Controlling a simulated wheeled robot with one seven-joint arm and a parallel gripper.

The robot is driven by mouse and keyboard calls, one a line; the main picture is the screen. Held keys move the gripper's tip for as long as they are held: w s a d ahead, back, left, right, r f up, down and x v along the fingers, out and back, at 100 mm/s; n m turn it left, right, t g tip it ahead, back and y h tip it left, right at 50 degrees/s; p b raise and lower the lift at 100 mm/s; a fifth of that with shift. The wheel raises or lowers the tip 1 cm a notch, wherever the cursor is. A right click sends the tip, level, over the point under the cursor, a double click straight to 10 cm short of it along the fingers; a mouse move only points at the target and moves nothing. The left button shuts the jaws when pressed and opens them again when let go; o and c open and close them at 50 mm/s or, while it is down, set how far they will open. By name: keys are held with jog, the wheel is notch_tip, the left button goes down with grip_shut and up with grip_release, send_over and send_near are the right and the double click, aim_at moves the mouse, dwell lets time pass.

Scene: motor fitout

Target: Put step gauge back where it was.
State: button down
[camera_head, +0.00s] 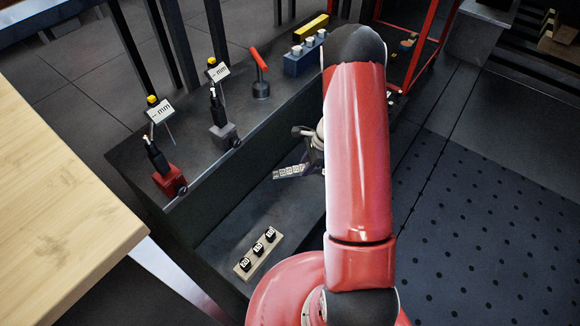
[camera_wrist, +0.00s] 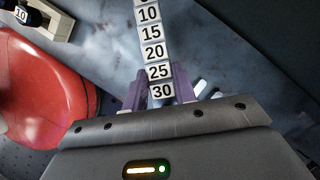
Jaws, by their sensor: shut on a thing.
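The step gauge (camera_wrist: 152,33) is a strip of pale numbered blocks; 10 to 30 are readable in the wrist view, and its far end runs out of the top of the picture. My gripper (camera_wrist: 158,88) is shut on it near the 25 and 30 blocks, with a purple finger on each side. In the head view the step gauge (camera_head: 290,172) sticks out to the left of my gripper (camera_head: 312,157), above the dark lower shelf. My red arm hides part of the gripper and whatever lies behind it.
A wooden block with black numbered pieces (camera_head: 245,274) sits on the lower shelf (camera_head: 285,215). The upper ledge holds a red-based gauge (camera_head: 170,180), a grey-based gauge (camera_head: 222,135), a red-handled tool (camera_head: 260,75) and a blue block (camera_head: 298,63). A wooden tabletop (camera_head: 60,200) is at left.

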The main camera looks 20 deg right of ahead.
jog(key=shift+w+f, duration=0.15)
jog(key=b, duration=0.5)
send_over(301, 185)
jog(key=d, duration=0.1)
jog(key=shift+d+f, duration=0.2)
jog(key=shift+f, duration=3.05)
jog(key=shift+f+b, duration=0.45)
jog(key=shift+f, duration=0.2)
jog(key=c, duration=1)
grip_release()
jog(key=shift+c, duration=0.2)
